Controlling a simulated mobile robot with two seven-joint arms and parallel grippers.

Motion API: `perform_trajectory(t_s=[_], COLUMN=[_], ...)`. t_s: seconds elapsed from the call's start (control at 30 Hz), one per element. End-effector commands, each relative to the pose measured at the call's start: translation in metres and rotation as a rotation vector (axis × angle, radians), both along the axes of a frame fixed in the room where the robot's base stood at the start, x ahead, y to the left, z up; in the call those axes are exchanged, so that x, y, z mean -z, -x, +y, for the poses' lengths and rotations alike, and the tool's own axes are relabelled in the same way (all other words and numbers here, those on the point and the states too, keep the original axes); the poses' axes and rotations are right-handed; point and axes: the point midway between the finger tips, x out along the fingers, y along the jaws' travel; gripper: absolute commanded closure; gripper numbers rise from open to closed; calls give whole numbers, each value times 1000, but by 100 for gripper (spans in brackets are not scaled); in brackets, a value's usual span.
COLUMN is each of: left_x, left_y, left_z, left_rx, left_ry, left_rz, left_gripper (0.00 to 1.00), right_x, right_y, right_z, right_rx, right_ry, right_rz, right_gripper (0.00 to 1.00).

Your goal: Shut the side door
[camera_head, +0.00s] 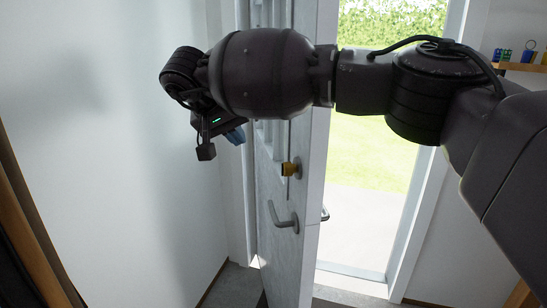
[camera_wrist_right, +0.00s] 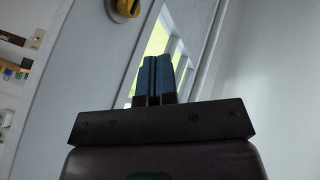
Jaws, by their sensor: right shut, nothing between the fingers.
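The side door (camera_head: 288,205) is white and stands open, seen nearly edge-on in the head view, with the doorway (camera_head: 365,170) to its right. It has a lever handle (camera_head: 283,218) and a yellow lock knob (camera_head: 289,169) above it. My right arm reaches across in front of the door, and my right gripper (camera_head: 236,135) is on the door's left side, above the knob. In the right wrist view my right gripper (camera_wrist_right: 153,75) has its blue fingers together and empty, in front of the door's glazed part. Whether it touches the door cannot be told. My left gripper is out of view.
Grass and a pale path show through the doorway. A white wall (camera_head: 100,110) stands to the left of the door. At the upper right, a shelf (camera_head: 520,67) holds small coloured objects. A brown edge (camera_head: 35,240) runs along the lower left.

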Motion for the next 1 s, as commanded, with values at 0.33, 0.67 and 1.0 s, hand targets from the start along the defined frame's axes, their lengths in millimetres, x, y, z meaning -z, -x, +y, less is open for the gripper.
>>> perform_trajectory(t_s=[0.33,0.67,1.0], left_x=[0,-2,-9], left_y=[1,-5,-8], left_z=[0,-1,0], left_rx=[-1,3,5], left_ry=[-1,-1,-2], left_rz=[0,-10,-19], left_gripper=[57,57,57], right_x=[27,74,80], right_y=[-14,-42,-54], right_z=[-12,-34,-69], right_rx=[-20,-19,-20], right_ry=[9,7,6], right_rz=[15,15,11], right_gripper=[100,100,100])
